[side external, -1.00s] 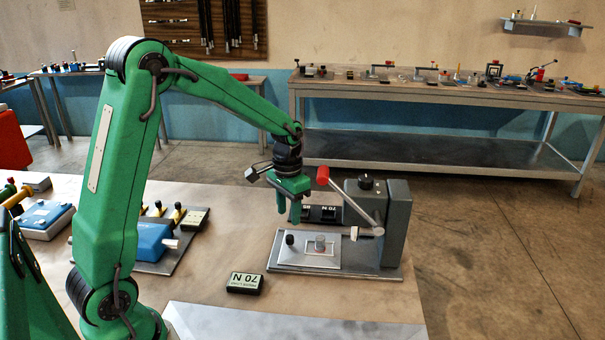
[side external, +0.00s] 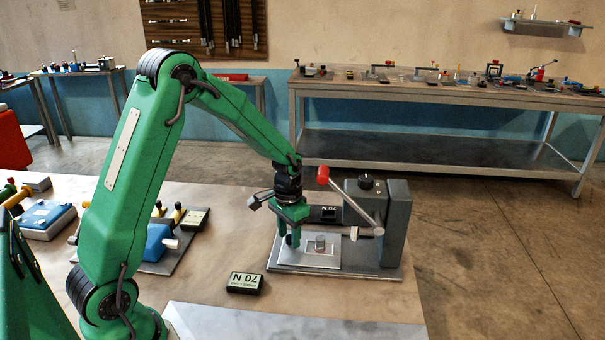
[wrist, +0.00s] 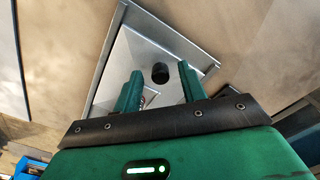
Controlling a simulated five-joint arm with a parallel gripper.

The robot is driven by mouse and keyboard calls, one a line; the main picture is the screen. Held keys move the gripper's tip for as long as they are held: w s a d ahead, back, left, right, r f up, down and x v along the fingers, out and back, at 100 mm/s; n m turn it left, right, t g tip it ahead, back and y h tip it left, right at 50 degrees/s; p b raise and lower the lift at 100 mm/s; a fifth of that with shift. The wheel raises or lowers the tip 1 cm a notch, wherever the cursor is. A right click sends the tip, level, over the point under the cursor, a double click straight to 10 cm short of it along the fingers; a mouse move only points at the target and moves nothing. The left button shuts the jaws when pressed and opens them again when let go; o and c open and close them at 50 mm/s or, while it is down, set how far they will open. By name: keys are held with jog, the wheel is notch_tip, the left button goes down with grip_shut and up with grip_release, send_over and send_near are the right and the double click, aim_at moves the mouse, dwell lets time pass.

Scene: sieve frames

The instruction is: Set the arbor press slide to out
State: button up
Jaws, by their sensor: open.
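The grey arbor press (side external: 396,225) stands on a metal base plate (side external: 375,272) at the right of the bench, its lever (side external: 352,203) tilted up to a red grip. Its slide is a light, flat plate (side external: 325,262) on the base, bearing a small metal block (side external: 320,242) and a black knob, which shows in the wrist view (wrist: 160,73). My gripper (side external: 290,240) points down over the left part of the slide. In the wrist view its open green fingers (wrist: 160,80) stand on either side of the knob; contact cannot be told.
A blue device (side external: 158,243) on a dark plate is to the left. Bare bench lies between that plate and the press.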

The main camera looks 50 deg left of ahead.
grip_shut()
jog(key=shift+s+a, duration=1.4)
jog(key=shift+a, duration=0.05)
grip_release()
notch_tip(320, 180, up, 8)
